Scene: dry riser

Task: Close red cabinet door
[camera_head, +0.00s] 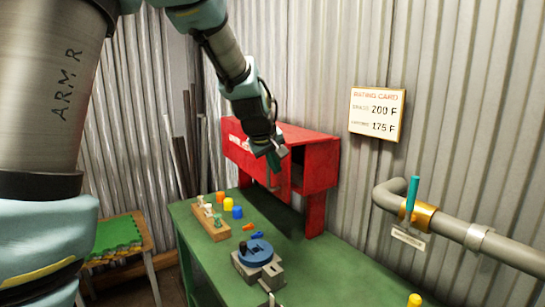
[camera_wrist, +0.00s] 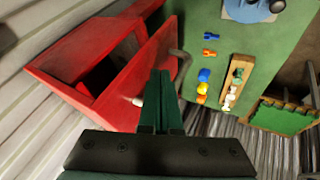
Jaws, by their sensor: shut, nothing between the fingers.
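The red cabinet (camera_head: 320,165) stands on legs on the green bench against the corrugated wall. Its red door (camera_head: 238,150) stands open, and a dark gap into the inside shows beside it. In the wrist view the cabinet (camera_wrist: 60,85) is at the left, with its dark interior visible, and the door (camera_wrist: 132,88) has a grey bar handle (camera_wrist: 184,62). My gripper (camera_head: 274,163) is at the door's front, fingers pointing down. In the wrist view its fingers (camera_wrist: 162,85) are shut together and empty, over the door panel's edge. I cannot tell whether they touch it.
A wooden peg block (camera_head: 212,224), coloured plugs (camera_head: 228,204) and a blue round fixture (camera_head: 257,252) stand on the bench (camera_head: 325,265). A pipe with a teal-handled valve (camera_head: 411,200) runs along the wall at right. A rating card (camera_head: 377,114) hangs above.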

